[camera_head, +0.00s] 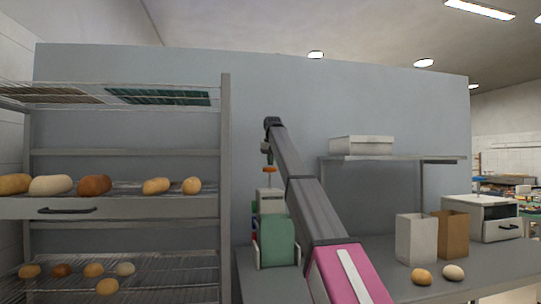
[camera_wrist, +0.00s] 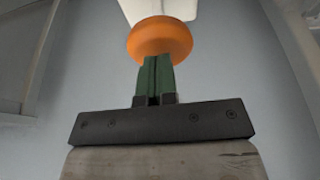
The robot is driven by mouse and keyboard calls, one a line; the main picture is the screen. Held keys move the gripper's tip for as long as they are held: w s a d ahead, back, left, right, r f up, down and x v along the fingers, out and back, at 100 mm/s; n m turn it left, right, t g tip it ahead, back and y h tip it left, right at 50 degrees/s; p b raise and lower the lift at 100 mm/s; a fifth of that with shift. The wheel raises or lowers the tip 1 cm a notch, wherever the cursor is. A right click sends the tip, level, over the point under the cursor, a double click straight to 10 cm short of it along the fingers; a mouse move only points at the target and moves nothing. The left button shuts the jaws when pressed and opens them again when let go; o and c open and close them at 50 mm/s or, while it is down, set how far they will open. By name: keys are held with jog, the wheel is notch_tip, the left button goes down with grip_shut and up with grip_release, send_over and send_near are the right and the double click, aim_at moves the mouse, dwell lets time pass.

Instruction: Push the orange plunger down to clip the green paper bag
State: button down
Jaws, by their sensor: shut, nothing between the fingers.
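The orange plunger (camera_head: 270,170) stands upright on top of the pale clip device (camera_head: 270,200) in the head view. The green paper bag (camera_head: 277,242) stands in front of the device's lower part. In the wrist view the rounded orange plunger (camera_wrist: 160,38) is just beyond my fingertips. My gripper (camera_head: 268,160) points down just above the plunger in the head view. Its green fingers (camera_wrist: 155,60) are together and empty, and they overlap the plunger's edge in the wrist view. I cannot tell whether they touch it. The bag is not visible in the wrist view.
A rack (camera_head: 226,190) with bread stands at the left. A white bag (camera_head: 416,238), a brown bag (camera_head: 453,234) and two rolls are on the counter (camera_head: 395,255) at the right. A shelf (camera_head: 395,158) bears a white box (camera_head: 361,145). A grey wall is behind.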

aim_at(270, 173)
jog(key=shift+f, duration=0.1)
notch_tip(270, 173, down, 7)
jog(key=shift+r, duration=0.15)
dwell(0.4)
jog(key=shift+r, duration=0.3)
notch_tip(270, 173, up, 4)
jog(key=shift+w+r, duration=0.15)
jog(key=shift+r, duration=0.1)
jog(key=v, duration=0.9)
jog(key=shift+s+r, duration=0.15)
jog(key=shift+s, duration=0.1)
